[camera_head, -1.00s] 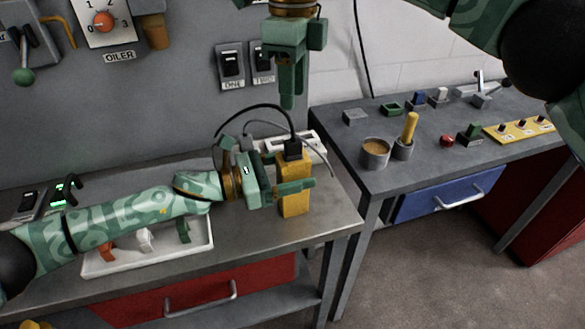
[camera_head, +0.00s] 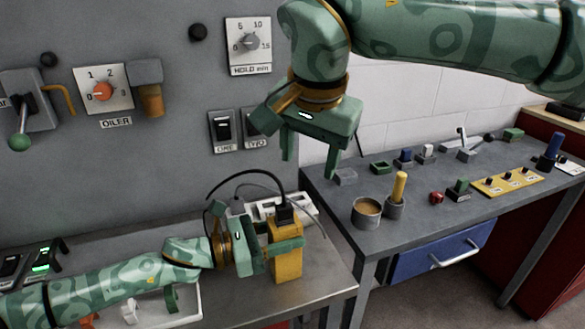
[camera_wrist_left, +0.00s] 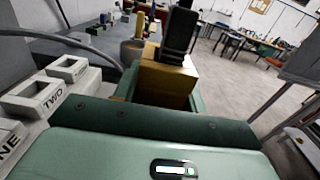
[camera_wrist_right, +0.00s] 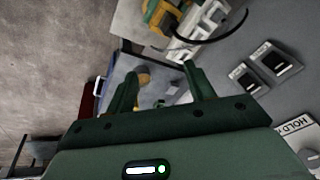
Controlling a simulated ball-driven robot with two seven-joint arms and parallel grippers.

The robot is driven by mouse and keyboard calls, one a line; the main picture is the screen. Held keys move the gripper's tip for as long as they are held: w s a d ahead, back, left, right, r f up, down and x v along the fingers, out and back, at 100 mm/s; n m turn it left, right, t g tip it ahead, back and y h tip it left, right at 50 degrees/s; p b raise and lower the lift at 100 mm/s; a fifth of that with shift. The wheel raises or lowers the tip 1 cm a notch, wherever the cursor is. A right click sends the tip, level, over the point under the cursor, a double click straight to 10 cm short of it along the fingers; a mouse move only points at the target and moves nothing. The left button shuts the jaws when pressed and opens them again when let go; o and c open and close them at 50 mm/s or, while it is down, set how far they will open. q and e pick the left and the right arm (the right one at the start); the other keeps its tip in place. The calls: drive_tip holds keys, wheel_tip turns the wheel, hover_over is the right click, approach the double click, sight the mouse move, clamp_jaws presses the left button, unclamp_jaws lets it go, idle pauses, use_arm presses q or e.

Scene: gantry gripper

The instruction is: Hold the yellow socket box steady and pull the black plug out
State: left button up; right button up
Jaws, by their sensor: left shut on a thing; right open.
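The yellow socket box (camera_head: 287,262) stands upright near the right end of the left bench. The black plug (camera_head: 284,214) sits in its top, with a black cable arching to the left; the plug also shows large in the left wrist view (camera_wrist_left: 180,35). My left gripper (camera_head: 287,244) is shut on the yellow box, fingers along its sides. My right gripper (camera_head: 310,165) is open and empty, above and a little right of the plug, fingers pointing down. In the right wrist view, the yellow box (camera_wrist_right: 158,14) shows at the top, beyond the fingertips.
A white tray (camera_head: 190,310) lies under my left arm. Wall switches (camera_head: 222,130) are left of my right gripper. The right bench holds a cup (camera_head: 367,212) and a yellow-handled tool (camera_head: 399,187).

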sight(284, 206)
drive_tip(key=w+a+f+n, duration=0.1)
drive_tip(key=f+n, duration=0.2)
drive_tip(key=f, duration=0.1)
drive_tip(key=w+a+f+n, duration=0.1)
drive_tip(key=f+n, duration=0.2)
drive_tip(key=f, duration=0.1)
drive_tip(key=w+a+f+n+y, duration=0.1)
drive_tip(key=a+f+n, duration=0.1)
drive_tip(key=f+n, duration=0.1)
drive_tip(key=shift+f+n+t, duration=0.3)
drive_tip(key=shift+f, duration=0.35)
drive_tip(key=c, duration=1.1)
drive_tip(key=shift+o, duration=0.2)
drive_tip(key=shift+r, duration=1.55)
